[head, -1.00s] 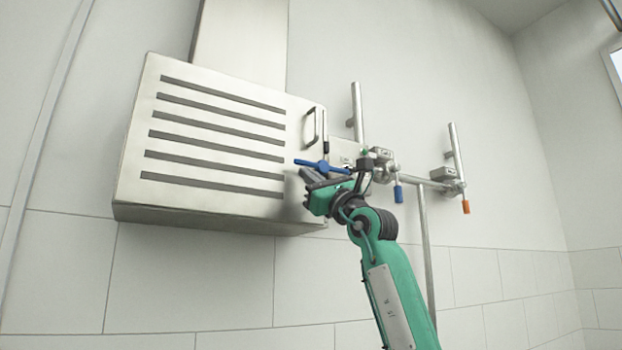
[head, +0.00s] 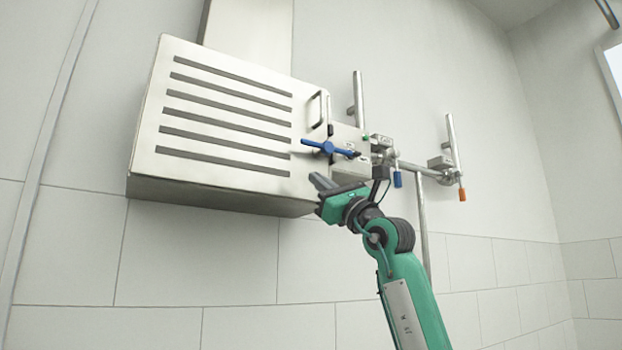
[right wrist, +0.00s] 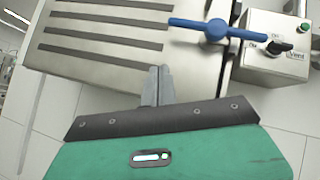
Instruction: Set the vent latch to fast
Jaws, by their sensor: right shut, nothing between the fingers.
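A blue two-armed lever (head: 325,148), the likely vent latch, is mounted at the right edge of the slotted steel vent box (head: 142,160). It also shows in the right wrist view (right wrist: 216,31), lying nearly level with its right end a little lower. I cannot read any fast marking. My right gripper (head: 318,182) is shut and empty, just below the lever and apart from it. In the right wrist view its closed fingers (right wrist: 158,72) point up at the box's lower part, left of and below the lever's hub. My left gripper is not in view.
A small control box (right wrist: 262,70) with a black knob (right wrist: 277,47) and a green button (right wrist: 304,27) sits right of the lever. Pipes with a blue-handled valve (head: 397,179) and an orange-handled valve (head: 462,194) stand further right. A handle (head: 317,108) is above the lever.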

